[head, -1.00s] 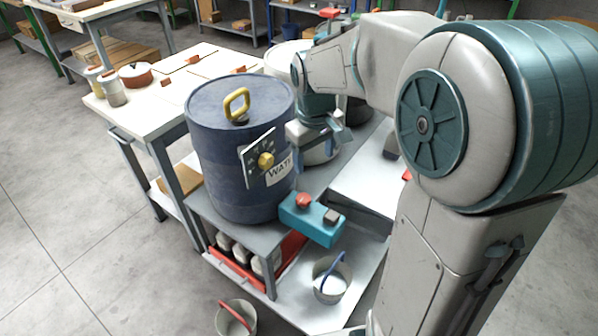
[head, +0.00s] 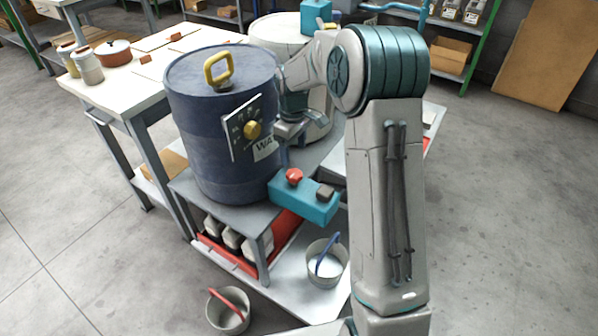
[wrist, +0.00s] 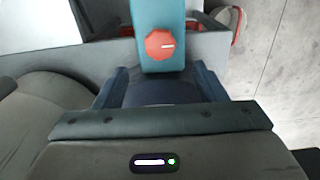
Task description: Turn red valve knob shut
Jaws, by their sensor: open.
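The red valve knob (head: 294,177) sits on top of a teal box (head: 310,203) at the front edge of the grey bench, beside the blue drum. In the wrist view the red knob (wrist: 159,44) shows a white mark pointing right, on the teal box (wrist: 160,14). My gripper (head: 291,132) is above and behind the knob in the head view, close to the drum. In the wrist view my gripper (wrist: 163,84) is open and empty, its two fingers apart, with the knob beyond the fingertips and not touched.
A pale drum (head: 280,38) stands behind my arm.

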